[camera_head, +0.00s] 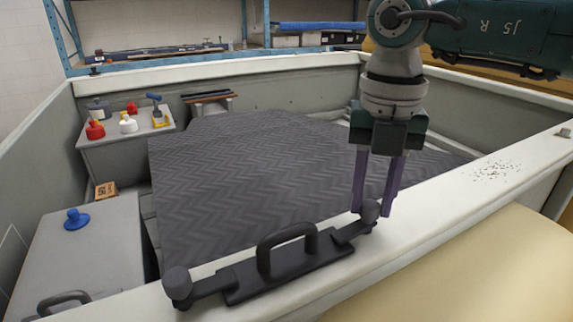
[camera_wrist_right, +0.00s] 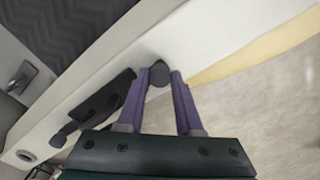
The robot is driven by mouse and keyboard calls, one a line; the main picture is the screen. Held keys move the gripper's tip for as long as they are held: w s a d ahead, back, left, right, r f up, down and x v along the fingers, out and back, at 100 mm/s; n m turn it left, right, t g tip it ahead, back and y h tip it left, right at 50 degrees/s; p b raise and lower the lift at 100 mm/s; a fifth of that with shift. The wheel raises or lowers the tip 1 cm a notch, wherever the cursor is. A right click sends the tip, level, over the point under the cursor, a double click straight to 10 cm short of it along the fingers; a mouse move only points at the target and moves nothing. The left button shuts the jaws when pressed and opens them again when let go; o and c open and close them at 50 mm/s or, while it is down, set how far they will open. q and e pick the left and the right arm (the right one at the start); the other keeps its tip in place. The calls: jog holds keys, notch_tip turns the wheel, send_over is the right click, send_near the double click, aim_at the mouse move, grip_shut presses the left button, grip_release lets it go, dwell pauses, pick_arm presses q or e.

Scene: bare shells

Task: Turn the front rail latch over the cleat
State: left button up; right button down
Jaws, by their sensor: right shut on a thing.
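The dark front rail latch (camera_head: 287,262) lies along the white front rail (camera_head: 440,208), with a raised loop handle in its middle. An arm with a round knob sits at each end; the left knob (camera_head: 178,284) is free. My right gripper (camera_head: 372,212) points down with its purple fingers shut on the right knob (camera_head: 370,210). In the right wrist view the knob (camera_wrist_right: 158,73) sits between the fingertips, and the latch body (camera_wrist_right: 103,98) lies to the left. I cannot tell any separate cleat from the latch parts. My left gripper is not in view.
A grey box (camera_head: 85,245) with a blue knob stands at left. A bench (camera_head: 130,135) with red and white bottles stands behind it.

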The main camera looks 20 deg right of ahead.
aim_at(371, 204)
jog(key=shift+m, duration=0.9)
jog(key=c, duration=0.6)
grip_release()
jog(key=shift+r, duration=0.1)
notch_tip(371, 204, up, 10)
jog(key=shift+f+b, duration=0.1)
jog(key=shift+b, duration=1.15)
